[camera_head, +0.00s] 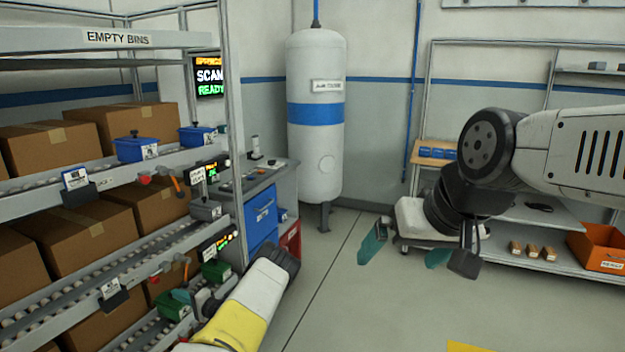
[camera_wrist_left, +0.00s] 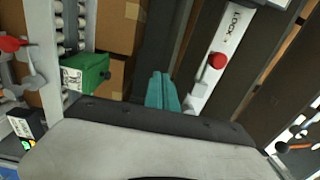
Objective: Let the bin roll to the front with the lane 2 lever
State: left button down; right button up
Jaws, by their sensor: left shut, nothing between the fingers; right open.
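The rack's upper lane has an orange-handled lever (camera_head: 178,186) and a red knob (camera_head: 144,178). The lane below has another orange lever (camera_head: 187,268) with a red knob (camera_head: 155,279); I cannot read which is lane 2. Blue bins (camera_head: 136,149) sit on the upper level, and green bins (camera_head: 215,271) stand lower at the front. My left gripper (camera_head: 183,296) is low beside the rack, near the green bins, shut and empty. In the left wrist view its teal fingers (camera_wrist_left: 164,91) are together, between a green bin (camera_wrist_left: 86,72) and a red knob (camera_wrist_left: 217,61) beside a LOCK label. My right gripper (camera_head: 405,252) is open and empty, away from the rack.
Brown cartons (camera_head: 78,225) fill the rack's roller lanes. A grey bench with a blue drawer (camera_head: 262,218) stands beyond the rack. A white tank (camera_head: 316,130) stands by the wall, an orange crate (camera_head: 598,250) at right. The middle floor is clear.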

dwell(0.5)
pick_arm(q)
jog(key=shift+w+d, duration=1.4)
jog(key=shift+w, duration=1.95)
jog(key=s+v, duration=0.1)
jog(key=v, duration=0.7)
jog(key=shift+a, duration=0.25)
jog(key=shift+s, duration=0.15)
jog(key=s+r+n+g+h, duration=0.35)
jog(key=s+r, duration=0.25)
jog(key=r, duration=0.4)
jog(key=s+r+n+g+h, duration=0.35)
jog(key=s+r+g, duration=0.2)
jog(key=r, duration=0.45)
jog(key=s+d+r+m+t+h, duration=0.1)
jog(key=s+d+r+t+h, duration=0.3)
jog(key=s+d+r, duration=0.6)
jog(key=s+d+r+m+t+h, duration=0.2)
jog(key=s+d+r+t+h, duration=0.2)
jog(key=s+d+r+h, duration=0.3)
jog(key=s+d+r, duration=0.2)
jog(key=s+r, duration=0.1)
jog(key=s, duration=0.2)
jog(key=s+d+r, duration=0.2)
jog(key=s+r, duration=0.1)
jog(key=s, duration=0.2)
jog(key=shift+h, duration=0.4)
